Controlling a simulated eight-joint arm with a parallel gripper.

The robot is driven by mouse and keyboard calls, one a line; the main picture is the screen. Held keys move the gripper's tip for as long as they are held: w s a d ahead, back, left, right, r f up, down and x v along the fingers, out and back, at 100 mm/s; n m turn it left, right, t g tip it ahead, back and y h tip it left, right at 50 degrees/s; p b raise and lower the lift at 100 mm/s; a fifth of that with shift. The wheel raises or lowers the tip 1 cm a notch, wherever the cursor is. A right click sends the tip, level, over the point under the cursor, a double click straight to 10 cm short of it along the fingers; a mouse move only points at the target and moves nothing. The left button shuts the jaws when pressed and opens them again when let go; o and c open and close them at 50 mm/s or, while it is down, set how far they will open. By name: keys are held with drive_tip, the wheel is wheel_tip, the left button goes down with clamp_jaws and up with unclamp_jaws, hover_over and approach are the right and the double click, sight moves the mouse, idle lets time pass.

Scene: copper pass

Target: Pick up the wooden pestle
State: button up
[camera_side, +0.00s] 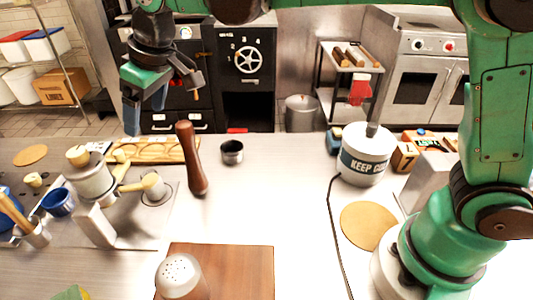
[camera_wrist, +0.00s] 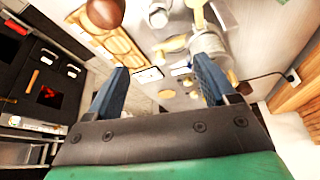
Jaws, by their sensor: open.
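The wooden pestle (camera_side: 191,160) is dark brown and stands upright on the steel counter, left of the picture's middle in the side view. In the wrist view a rounded brown end, which looks like the pestle (camera_wrist: 105,12), shows at the top edge, beyond the fingertips. My gripper (camera_side: 146,112) is above the counter's far side, up and to the left of the pestle in the side view. Its two blue fingers (camera_wrist: 160,75) are spread apart in the wrist view, with nothing between them. The gripper does not touch the pestle.
A small dark metal cup (camera_side: 232,152) stands right of the pestle. A wooden tray (camera_side: 160,150) lies behind it. An espresso machine (camera_side: 92,185) is at left, and a brown board (camera_side: 240,268) lies in front. A white canister (camera_side: 365,158) stands at right. The middle counter is clear.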

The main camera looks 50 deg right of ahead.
drive_tip(key=n+t+y, duration=0.5)
drive_tip(key=y, duration=0.3)
hover_over(192, 160)
drive_tip(key=d, duration=0.3)
wheel_tip(192, 160, down, 5)
drive_tip(key=shift+s+a+x, duration=0.1)
drive_tip(key=shift+s+x, duration=0.05)
drive_tip(key=shift+x, duration=1.05)
drive_tip(key=shift+s+a+x, duration=0.1)
drive_tip(key=shift+s+x, duration=0.05)
drive_tip(key=shift+x, duration=1.05)
drive_tip(key=shift+f, duration=0.1)
clamp_jaws()
